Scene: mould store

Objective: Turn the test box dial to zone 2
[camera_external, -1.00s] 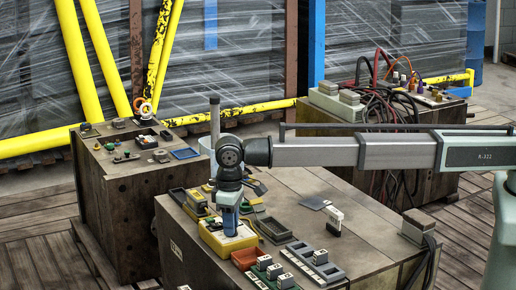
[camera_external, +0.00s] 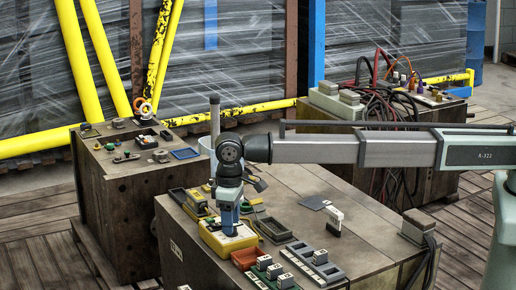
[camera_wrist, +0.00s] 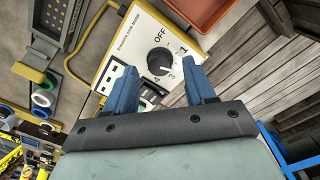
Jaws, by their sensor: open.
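The test box (camera_external: 226,241) is a yellow case on the near wooden crate. In the wrist view its pale face (camera_wrist: 127,50) carries a round black dial (camera_wrist: 160,59). A pale mark shows on the dial's lower right, towards the 3 side. My gripper (camera_wrist: 160,84) is open and empty, its blue fingers spread to either side below the dial in the picture. In the external view my gripper (camera_external: 229,222) points down over the test box; contact is unclear.
An orange tray (camera_external: 244,258) stands close beside the test box. Green blocks (camera_external: 274,271) and a grey rack (camera_external: 315,264) are nearby. A white-labelled block (camera_external: 334,221) stands farther right. The crate top (camera_external: 300,190) behind is mostly clear.

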